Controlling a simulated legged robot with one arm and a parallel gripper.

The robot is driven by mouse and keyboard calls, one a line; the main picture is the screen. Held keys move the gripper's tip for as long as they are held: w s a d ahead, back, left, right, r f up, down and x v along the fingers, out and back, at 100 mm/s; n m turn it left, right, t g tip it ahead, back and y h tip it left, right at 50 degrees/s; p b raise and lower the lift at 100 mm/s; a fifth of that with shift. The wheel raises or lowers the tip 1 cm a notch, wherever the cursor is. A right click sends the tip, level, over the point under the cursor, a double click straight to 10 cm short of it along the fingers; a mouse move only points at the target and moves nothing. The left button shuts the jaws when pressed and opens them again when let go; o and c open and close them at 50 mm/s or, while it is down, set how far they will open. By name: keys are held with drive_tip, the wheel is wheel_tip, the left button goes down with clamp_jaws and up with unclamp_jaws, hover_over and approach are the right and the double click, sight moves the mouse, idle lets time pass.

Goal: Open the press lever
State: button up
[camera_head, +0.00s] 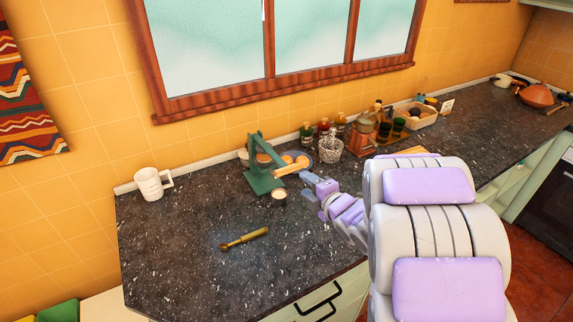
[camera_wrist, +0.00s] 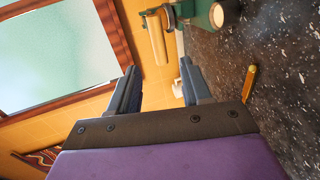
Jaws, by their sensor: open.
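The green press (camera_head: 262,178) stands on the dark speckled counter, left of my gripper (camera_head: 306,187). A light wooden lever handle (camera_head: 293,168) reaches from the press toward the right, close to my fingers. In the wrist view, the handle (camera_wrist: 157,42) appears just beyond the gap between my fingertips (camera_wrist: 160,75), and part of the green press (camera_wrist: 200,12) is at the top edge. My gripper is open and empty, with its fingers apart and pointing toward the press. I see no contact with the handle. The top of the press is cut off in the wrist view.
A small cup (camera_head: 279,197) stands right beside the press, near my fingers. A white mug (camera_head: 151,184) is at the left, and a brass tool (camera_head: 244,238) lies in front. Bottles (camera_head: 323,126) and a glass jar (camera_head: 330,149) stand behind by the wall. The front counter is mostly clear.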

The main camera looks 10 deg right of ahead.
sight(289, 172)
drive_tip(key=x, duration=1)
drive_tip(key=shift+w+a, duration=0.1)
drive_tip(key=shift+w, duration=0.2)
drive_tip(key=shift+w+f, duration=0.15)
drive_tip(key=shift+w, duration=0.65)
drive_tip(key=shift+c, duration=0.5)
drive_tip(key=shift+a, duration=0.1)
clamp_jaws()
